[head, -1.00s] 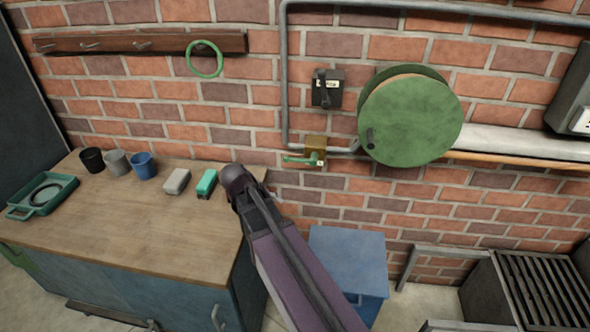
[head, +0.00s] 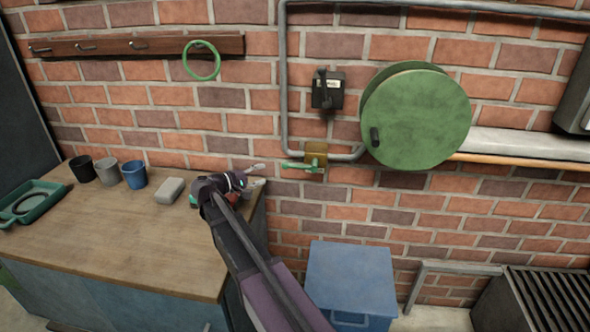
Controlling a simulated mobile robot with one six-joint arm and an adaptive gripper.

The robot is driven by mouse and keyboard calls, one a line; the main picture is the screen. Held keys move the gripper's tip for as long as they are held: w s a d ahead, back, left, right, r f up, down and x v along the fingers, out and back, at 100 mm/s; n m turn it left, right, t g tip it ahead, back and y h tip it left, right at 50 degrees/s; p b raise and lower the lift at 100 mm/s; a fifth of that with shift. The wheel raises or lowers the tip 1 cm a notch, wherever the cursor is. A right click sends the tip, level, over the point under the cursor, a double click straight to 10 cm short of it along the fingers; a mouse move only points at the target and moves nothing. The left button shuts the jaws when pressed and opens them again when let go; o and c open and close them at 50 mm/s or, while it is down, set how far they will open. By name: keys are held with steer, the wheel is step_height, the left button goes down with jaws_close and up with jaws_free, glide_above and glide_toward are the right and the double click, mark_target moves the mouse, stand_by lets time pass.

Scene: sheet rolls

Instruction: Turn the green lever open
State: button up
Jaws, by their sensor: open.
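The green lever (head: 299,166) sits on a brass valve body (head: 316,153) on the brick wall, at the end of a grey pipe. The lever lies roughly level and points left from the valve. My gripper (head: 260,176) is open, a little to the left of the lever's tip and slightly lower in the head view. Its fingers point right. I see no contact with the lever, though the depth between them is hard to judge.
A green reel (head: 418,118) and a dark switch box (head: 328,92) are on the wall near the valve. A wooden bench (head: 120,235) with cups stands left. A blue bin (head: 350,280) is below. A grey block (head: 170,190) lies on the bench.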

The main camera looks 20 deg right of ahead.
mark_target(292, 167)
steer(key=shift+d, duration=0.15)
steer(key=b+x, duration=0.2)
steer(key=x, duration=1.1)
steer(key=shift+w+d, duration=0.1)
steer(key=shift+d, duration=0.15)
jaws_close()
steer(key=shift+d, duration=0.1)
